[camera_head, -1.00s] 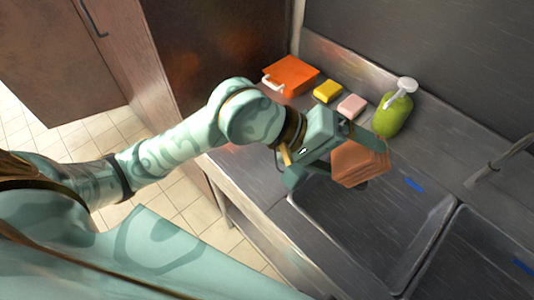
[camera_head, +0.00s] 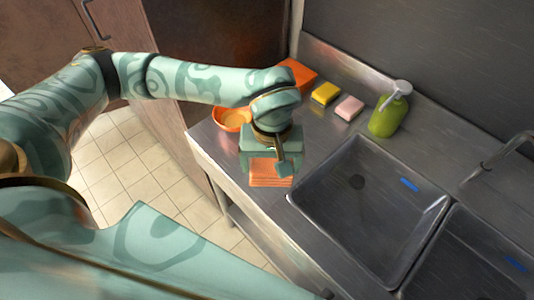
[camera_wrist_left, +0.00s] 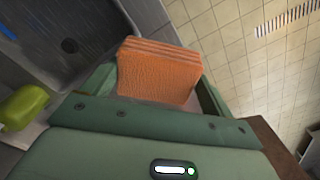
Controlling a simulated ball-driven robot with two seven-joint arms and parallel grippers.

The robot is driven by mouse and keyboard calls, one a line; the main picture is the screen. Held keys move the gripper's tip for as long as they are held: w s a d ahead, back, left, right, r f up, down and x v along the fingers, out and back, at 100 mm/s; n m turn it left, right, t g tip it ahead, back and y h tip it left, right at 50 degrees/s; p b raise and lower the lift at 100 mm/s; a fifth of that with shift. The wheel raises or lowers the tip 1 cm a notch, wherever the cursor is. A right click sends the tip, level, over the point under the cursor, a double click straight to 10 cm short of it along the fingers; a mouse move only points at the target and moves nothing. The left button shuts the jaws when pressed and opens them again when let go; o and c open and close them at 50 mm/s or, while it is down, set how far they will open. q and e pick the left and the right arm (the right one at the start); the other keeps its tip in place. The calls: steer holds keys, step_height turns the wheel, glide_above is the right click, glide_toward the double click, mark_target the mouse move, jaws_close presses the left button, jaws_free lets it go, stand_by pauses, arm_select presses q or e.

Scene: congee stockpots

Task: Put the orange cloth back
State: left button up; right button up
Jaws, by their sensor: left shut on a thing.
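The orange cloth (camera_head: 271,174) is a folded stack, held between the fingers of my left gripper (camera_head: 267,167). In the head view it is over the counter to the left of the sink, close to the counter's front edge. I cannot tell whether it touches the counter. In the left wrist view the folded cloth (camera_wrist_left: 158,75) sits between the two green fingers, its layered edge facing away. My right gripper does not show in any view.
An orange bowl (camera_head: 231,118) stands behind and left of my left gripper. An orange box (camera_head: 299,73), yellow sponge (camera_head: 325,94), pink sponge (camera_head: 349,108) and green soap bottle (camera_head: 388,117) line the back. The empty sink (camera_head: 357,182) with a blue mark lies right.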

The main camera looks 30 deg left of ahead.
arm_select(q)
steer(key=w+a+f, duration=0.2)
steer(key=w, duration=0.1)
steer(key=w+a+f, duration=0.1)
steer(key=w+f, duration=0.2)
steer(key=w+a+f+b, duration=0.1)
steer(key=w+a+f, duration=0.1)
steer(key=w+f, duration=0.1)
steer(key=shift+w+a+f, duration=0.15)
steer(key=shift+w+a, duration=0.15)
steer(key=shift+a, duration=0.05)
steer(key=shift+w+a+f, duration=0.1)
steer(key=shift+w+f, duration=0.05)
steer(key=shift+f, duration=0.05)
steer(key=f, duration=0.3)
steer(key=shift+w+a+f, duration=0.15)
steer(key=shift+w+f, duration=0.05)
steer(key=shift+f, duration=0.05)
steer(key=o, duration=0.7)
step_height(320, 180, up, 12)
steer(key=shift+p, duration=0.4)
